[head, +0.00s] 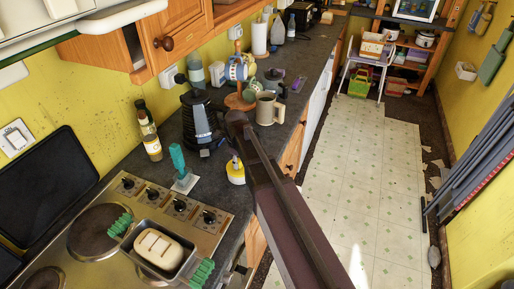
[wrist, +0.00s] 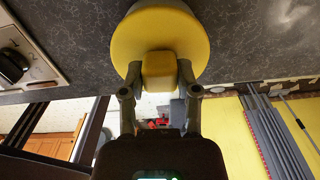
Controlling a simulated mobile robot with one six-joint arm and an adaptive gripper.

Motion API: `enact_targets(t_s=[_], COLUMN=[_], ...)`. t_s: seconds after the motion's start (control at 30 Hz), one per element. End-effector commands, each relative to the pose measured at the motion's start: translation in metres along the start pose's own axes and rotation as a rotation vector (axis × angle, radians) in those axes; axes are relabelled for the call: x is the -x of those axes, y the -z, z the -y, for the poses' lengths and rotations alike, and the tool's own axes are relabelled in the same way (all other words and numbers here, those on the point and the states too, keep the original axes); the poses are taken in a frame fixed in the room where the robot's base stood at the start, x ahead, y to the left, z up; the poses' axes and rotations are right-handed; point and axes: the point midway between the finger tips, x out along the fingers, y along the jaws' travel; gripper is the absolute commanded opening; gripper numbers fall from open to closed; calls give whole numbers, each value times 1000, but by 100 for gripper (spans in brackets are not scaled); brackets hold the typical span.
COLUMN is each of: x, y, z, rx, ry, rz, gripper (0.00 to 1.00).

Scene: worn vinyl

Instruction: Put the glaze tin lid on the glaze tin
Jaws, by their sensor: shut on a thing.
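The glaze tin lid (wrist: 160,30) appears to be the yellow round piece at the top of the wrist view, with a blocky yellow grip on its near side. My gripper (wrist: 159,72) is shut on that grip, one grey finger on each side. The lid is held near the worktop edge, and the dark worktop shows behind it. In the head view my dark arm reaches over the worktop edge, and I cannot make out my fingers there. I cannot tell which thing is the glaze tin.
A small yellow item (head: 236,172) is beside my arm at the worktop edge. A tan mug (head: 268,108), a black kettle-like pot (head: 198,118), a teal-handled tool (head: 178,160) and a bottle (head: 149,135) stand nearby. A loaf dish (head: 160,252) is on the hob. The tiled floor (head: 370,180) is clear.

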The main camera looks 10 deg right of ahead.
Motion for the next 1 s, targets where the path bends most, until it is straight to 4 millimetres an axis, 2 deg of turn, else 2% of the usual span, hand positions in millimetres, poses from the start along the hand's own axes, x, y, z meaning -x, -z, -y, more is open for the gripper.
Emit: enact_targets(t_s=[0.23,0.27,0.37,1.0], x=[0,0,0,0], y=[0,0,0,0], z=[0,0,0,0], rx=[0,0,0,0], ry=[0,0,0,0], rz=[0,0,0,0], gripper=[0,50,80,82])
